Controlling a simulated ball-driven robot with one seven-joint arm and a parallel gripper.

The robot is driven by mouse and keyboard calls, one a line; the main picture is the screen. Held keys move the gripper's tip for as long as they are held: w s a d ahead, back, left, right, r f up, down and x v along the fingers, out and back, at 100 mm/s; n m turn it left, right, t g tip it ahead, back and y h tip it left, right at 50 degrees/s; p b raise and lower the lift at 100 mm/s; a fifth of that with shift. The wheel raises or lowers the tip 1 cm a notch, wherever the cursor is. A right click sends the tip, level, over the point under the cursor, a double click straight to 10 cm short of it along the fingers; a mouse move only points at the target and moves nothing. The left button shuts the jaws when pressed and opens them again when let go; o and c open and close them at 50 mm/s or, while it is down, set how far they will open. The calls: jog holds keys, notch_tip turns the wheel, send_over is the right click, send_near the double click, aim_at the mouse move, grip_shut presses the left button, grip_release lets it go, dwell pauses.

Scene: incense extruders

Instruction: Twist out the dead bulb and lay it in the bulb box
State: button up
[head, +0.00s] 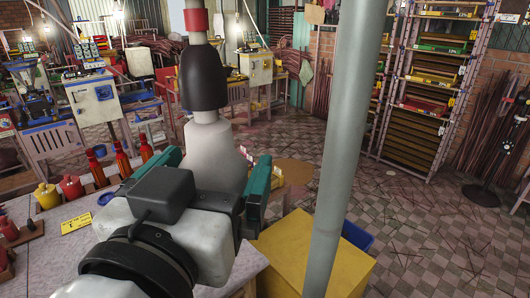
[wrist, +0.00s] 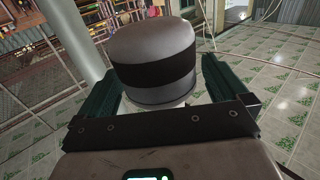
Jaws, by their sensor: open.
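A pale bulb (head: 215,146), wider toward its bottom, hangs under a black socket (head: 203,78) in the head view. My gripper (head: 213,160) is open, one green finger on each side of the bulb's lower part. In the wrist view my gripper (wrist: 157,80) shows both fingers apart, with a grey rounded body with a black band (wrist: 153,62) between or just beyond them. I cannot tell whether either finger touches it. The bulb's lower end is hidden behind my gripper. No container is clearly recognisable as the bulb box.
A grey post (head: 342,125) stands close on the right. A yellow box (head: 312,250) and a blue bin (head: 357,236) sit at its foot. A worktable (head: 120,262) with red bottles (head: 122,160) is at the left. Tiled floor is open on the right, before a shelf rack (head: 425,90).

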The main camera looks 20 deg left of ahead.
jog(key=c, duration=0.9)
jog(key=o, duration=0.5)
jog(key=c, duration=0.5)
jog(key=shift+o, duration=0.2)
jog(key=shift+a+m+h+b, duration=0.1)
jog(key=shift+m+h+b, duration=1.25)
jog(key=shift+h, duration=1.25)
jog(key=o, duration=0.9)
jog(key=shift+m+p, duration=0.25)
jog(key=shift+p, duration=0.05)
jog(key=shift+c, duration=0.2)
jog(key=shift+s, duration=0.1)
